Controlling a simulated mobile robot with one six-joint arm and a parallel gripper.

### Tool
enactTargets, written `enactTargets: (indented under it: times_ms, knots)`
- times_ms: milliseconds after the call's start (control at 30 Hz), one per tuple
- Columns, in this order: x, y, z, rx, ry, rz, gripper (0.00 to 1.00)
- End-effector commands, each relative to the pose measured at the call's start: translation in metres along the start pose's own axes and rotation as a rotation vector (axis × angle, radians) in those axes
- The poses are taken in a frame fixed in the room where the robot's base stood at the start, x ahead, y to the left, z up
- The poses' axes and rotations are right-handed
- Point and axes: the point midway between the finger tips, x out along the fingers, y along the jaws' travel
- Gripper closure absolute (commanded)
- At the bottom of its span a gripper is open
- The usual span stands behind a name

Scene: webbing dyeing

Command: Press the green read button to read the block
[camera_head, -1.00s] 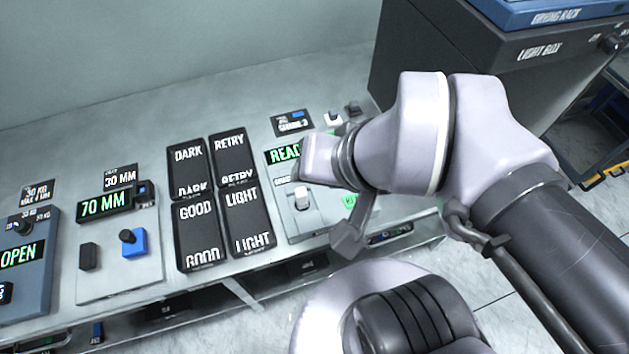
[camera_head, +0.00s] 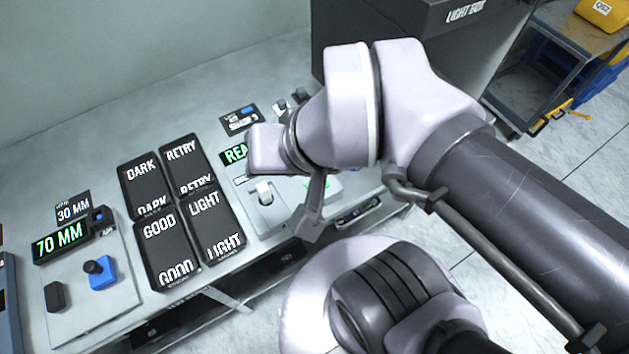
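The reader unit (camera_head: 258,215) is a grey panel on the bench with a lit green display (camera_head: 234,154), partly covered by my arm, showing "REA". A small white block (camera_head: 264,189) stands upright on it. The green button (camera_head: 309,184) shows only as a bit of green behind my gripper, at the unit's right side. My gripper (camera_head: 308,226) hangs over the right part of the unit, its finger pointing down. Its finger opening is hidden, and whether it touches anything cannot be told.
Dark bins marked DARK (camera_head: 146,187), RETRY (camera_head: 188,168), GOOD (camera_head: 167,253) and LIGHT (camera_head: 211,226) stand left of the reader. A 70 MM panel (camera_head: 85,300) is farther left. A black light box (camera_head: 345,30) stands behind my arm. A cart (camera_head: 560,50) is at the right.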

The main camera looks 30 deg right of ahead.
Motion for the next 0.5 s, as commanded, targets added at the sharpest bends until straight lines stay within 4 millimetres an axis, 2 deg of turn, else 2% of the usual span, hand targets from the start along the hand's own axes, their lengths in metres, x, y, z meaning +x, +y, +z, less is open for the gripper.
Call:
enactTargets:
  times_ms: [367,500]
  knots:
    - [0.0000,0.0000,0.0000,0.000,0.000,0.000,0.59]
    - [0.0000,0.0000,0.0000,0.000,0.000,0.000,0.86]
